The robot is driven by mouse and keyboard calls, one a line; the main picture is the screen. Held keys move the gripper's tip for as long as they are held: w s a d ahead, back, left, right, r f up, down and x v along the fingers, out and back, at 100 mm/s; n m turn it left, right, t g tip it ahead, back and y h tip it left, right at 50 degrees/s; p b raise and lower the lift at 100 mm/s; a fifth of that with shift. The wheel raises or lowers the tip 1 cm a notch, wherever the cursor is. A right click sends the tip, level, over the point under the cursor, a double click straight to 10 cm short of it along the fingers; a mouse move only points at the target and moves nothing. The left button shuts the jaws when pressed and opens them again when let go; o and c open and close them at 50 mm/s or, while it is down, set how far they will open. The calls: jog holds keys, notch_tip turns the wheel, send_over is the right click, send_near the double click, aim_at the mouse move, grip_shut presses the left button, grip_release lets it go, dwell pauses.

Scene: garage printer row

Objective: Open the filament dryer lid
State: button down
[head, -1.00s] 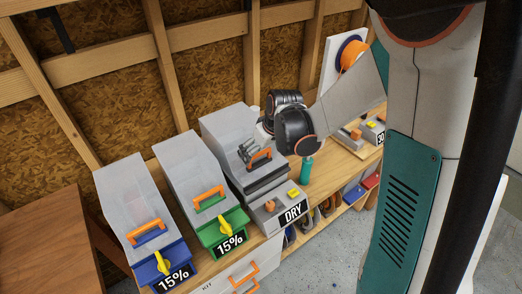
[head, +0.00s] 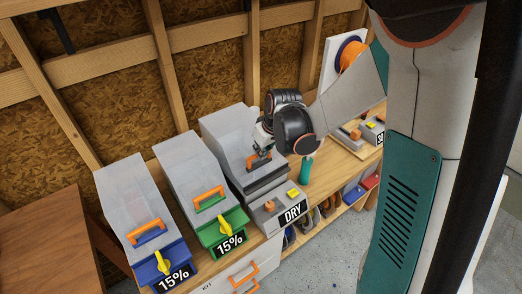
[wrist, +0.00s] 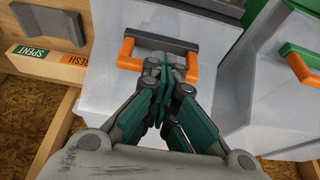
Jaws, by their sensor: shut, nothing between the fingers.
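The filament dryer (head: 270,203) is the grey box with the "DRY" label, on the bench at the middle. Its pale lid (head: 226,133) looks closed and carries an orange handle (head: 253,161). In the wrist view the handle (wrist: 128,53) spans the top middle, with a grey bar across it and an orange leg at each side. My gripper (wrist: 168,72) is shut and empty, its fingertips at the handle's middle. I cannot tell whether they touch it. In the head view my gripper (head: 262,147) is partly hidden by my wrist.
A green-based box (head: 222,232) and a blue-based box (head: 165,262), both labelled "15%", stand left of the dryer. A teal bottle (head: 306,169) stands to its right. A second grey machine (head: 372,133) is farther right. The wooden wall is behind.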

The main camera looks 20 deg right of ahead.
jog(key=w+a+r+g+p, duration=0.2)
jog(key=w+a+r+p, duration=0.1)
jog(key=w+r, duration=0.5)
jog(key=w+a+r+g+h+p, duration=0.1)
jog(key=w+r+p, duration=0.3)
jog(key=w+r, duration=0.4)
jog(key=shift+w+a+r+g, duration=0.15)
jog(key=shift+w+a+g, duration=0.35)
jog(key=shift+w+a, duration=0.4)
jog(key=c, duration=1.3)
grip_release()
jog(key=shift+a, duration=0.1)
jog(key=o, duration=1)
jog(key=shift+w+f, duration=0.4)
jog(key=shift+w, duration=0.2)
jog(key=shift+o, duration=1.4)
jog(key=shift+s+r, duration=0.15)
jog(key=shift+r, duration=0.1)
